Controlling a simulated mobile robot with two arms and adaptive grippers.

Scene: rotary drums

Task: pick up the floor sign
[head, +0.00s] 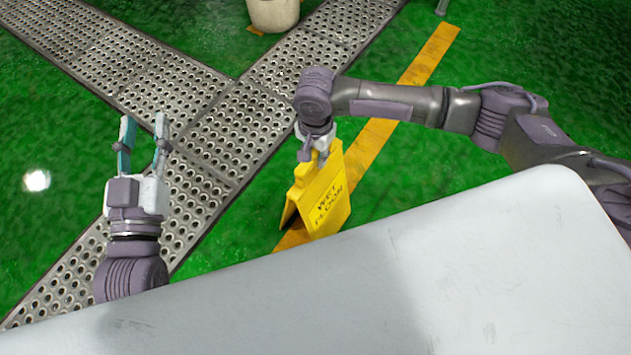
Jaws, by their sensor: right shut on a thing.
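The floor sign (325,198) is a yellow folding A-frame with "WET FLOOR" printed on its face. It stands upright in the middle of the head view, spread at the bottom. My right gripper (315,156) is at the top edge of the sign and shut on it. Its fingers are small in view and partly hidden by the wrist. My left gripper (144,140) is open and empty at the left, its two fingers apart, well away from the sign. The sign's lower right part is close to the pale surface in front; I cannot tell whether its feet touch the floor.
A light grey surface (480,270) fills the lower right. Perforated metal grating (240,130) crosses the green floor (400,190). A yellow stripe (400,105) runs diagonally beside the sign. A pale bucket-like container (273,14) stands at the top. Green floor right of the stripe is clear.

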